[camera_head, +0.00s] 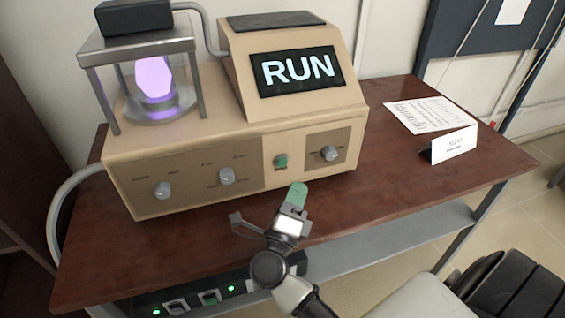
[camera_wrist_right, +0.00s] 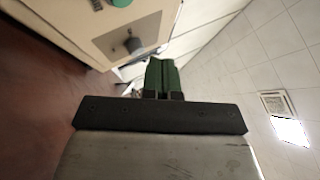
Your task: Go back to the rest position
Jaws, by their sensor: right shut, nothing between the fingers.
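My right gripper (camera_head: 298,196) is in front of the beige machine (camera_head: 230,140), near the table's front edge. Its green fingertips are shut together with nothing between them. They also show in the right wrist view (camera_wrist_right: 163,78), with the machine's front panel at the upper left. The fingertips are just below and right of the machine's green button (camera_head: 281,161); I cannot tell whether they touch the panel. The machine's screen (camera_head: 297,71) reads RUN, and a purple glow shows in its glass chamber (camera_head: 153,78). My left gripper is not in view.
The machine stands on a dark reddish table (camera_head: 400,172). A printed sheet (camera_head: 430,114) and a folded white card (camera_head: 453,145) lie to the right. A lower shelf (camera_head: 400,232) holds a strip with switches and green lights (camera_head: 209,298). A black chair (camera_head: 510,290) is at the lower right.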

